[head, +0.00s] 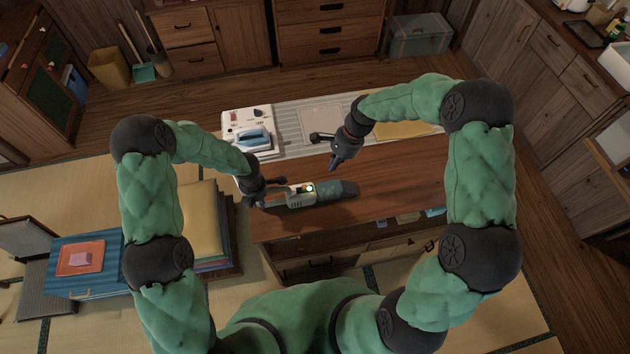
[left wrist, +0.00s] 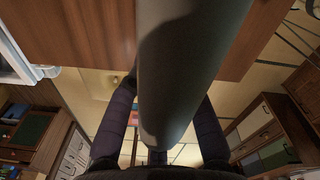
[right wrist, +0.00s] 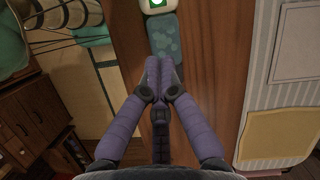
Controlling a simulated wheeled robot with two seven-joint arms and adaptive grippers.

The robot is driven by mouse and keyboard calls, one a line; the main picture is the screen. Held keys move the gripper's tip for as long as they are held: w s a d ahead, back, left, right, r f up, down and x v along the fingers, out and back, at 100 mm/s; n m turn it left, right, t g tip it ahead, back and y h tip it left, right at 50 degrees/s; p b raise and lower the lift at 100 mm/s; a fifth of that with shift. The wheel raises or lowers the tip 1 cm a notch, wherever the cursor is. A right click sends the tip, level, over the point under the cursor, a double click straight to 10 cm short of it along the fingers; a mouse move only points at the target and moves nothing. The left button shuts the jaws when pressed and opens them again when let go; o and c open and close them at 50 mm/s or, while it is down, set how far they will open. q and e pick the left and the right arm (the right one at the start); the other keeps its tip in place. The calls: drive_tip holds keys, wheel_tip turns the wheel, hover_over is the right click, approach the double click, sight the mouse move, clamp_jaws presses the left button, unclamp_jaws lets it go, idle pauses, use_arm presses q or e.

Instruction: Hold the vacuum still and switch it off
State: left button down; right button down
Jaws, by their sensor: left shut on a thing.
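The handheld vacuum (head: 325,192) lies across the wooden counter, with a cream section, a grey-teal nose and a lit green spot (head: 309,188) on top. My left gripper (head: 268,191) is shut on its left end. In the left wrist view, a grey cylinder of the vacuum (left wrist: 190,60) runs between the fingers. My right gripper (head: 335,161) is empty, above and behind the vacuum. In the right wrist view its fingertips (right wrist: 160,66) are together, near the vacuum's translucent teal part (right wrist: 164,38). The green square (right wrist: 157,3) on the cream part is at that view's top edge.
An iron (head: 252,138) sits on a white unit at the counter's back left. A striped mat, a pale board (head: 325,122) and a yellow sheet (head: 400,129) lie along the back. Bare wood (head: 400,185) is right of the vacuum. Stacked cushions (head: 203,225) stand at the left.

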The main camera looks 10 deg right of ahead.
drive_tip(key=d+m, duration=0.2)
drive_tip(key=m, duration=0.2)
approach(310, 188)
drive_tip(key=shift+y, duration=0.3)
drive_tip(key=d+f, duration=0.2)
drive_tip(key=f, duration=0.3)
drive_tip(key=shift+s+d+f, duration=0.1)
drive_tip(key=shift+s+d, duration=0.05)
drive_tip(key=shift+d, duration=0.25)
drive_tip(key=a, duration=0.3)
drive_tip(key=shift+f, duration=0.4)
drive_tip(key=shift+a, duration=0.65)
drive_tip(key=shift+a, duration=0.1)
